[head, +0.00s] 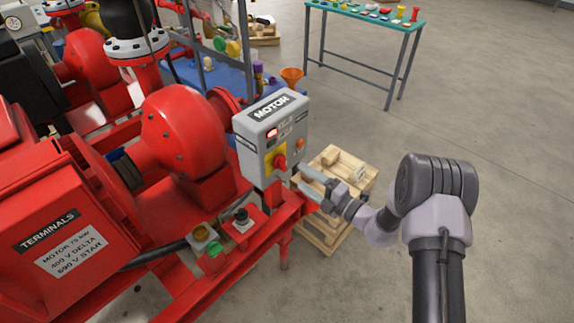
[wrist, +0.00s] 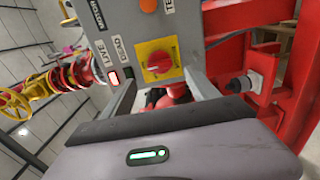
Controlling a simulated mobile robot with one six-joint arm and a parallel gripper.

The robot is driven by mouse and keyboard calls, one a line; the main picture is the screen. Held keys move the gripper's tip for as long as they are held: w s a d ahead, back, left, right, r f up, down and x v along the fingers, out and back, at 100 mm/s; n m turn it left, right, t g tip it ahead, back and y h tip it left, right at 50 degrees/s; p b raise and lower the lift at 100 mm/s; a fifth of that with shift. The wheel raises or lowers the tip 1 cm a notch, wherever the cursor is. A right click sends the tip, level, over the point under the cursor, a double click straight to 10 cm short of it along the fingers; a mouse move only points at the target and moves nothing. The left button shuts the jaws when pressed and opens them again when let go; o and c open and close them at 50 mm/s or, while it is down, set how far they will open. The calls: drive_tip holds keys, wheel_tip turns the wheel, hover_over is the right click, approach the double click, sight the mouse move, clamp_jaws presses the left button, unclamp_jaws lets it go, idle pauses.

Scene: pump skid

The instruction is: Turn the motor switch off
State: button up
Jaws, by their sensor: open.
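The grey motor switch box (head: 256,140), labelled MOTOR, stands on the red skid frame in the head view. Its red rotary switch (head: 280,162) sits on a yellow plate on the box's front; it also shows in the wrist view (wrist: 158,62). I cannot tell the handle's exact angle. A red lamp (wrist: 113,78) is lit by the LIVE label on the box. My gripper (head: 301,177) is open and empty, just in front of the switch. In the wrist view its fingers lie below and either side of the switch, apart from it as far as I can see.
An orange button (head: 300,145) is on the box near the switch. Below stand small pedestals with a black knob (head: 241,215) and a green button (head: 214,249). A wooden pallet (head: 322,232) lies on the floor behind my gripper. Floor to the right is clear.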

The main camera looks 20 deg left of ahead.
sight(286, 166)
drive_tip(key=b+x, duration=0.1)
drive_tip(key=x, duration=0.8)
drive_tip(key=shift+b, duration=0.4)
drive_tip(key=c, duration=1.4)
drive_tip(key=shift+o, duration=0.2)
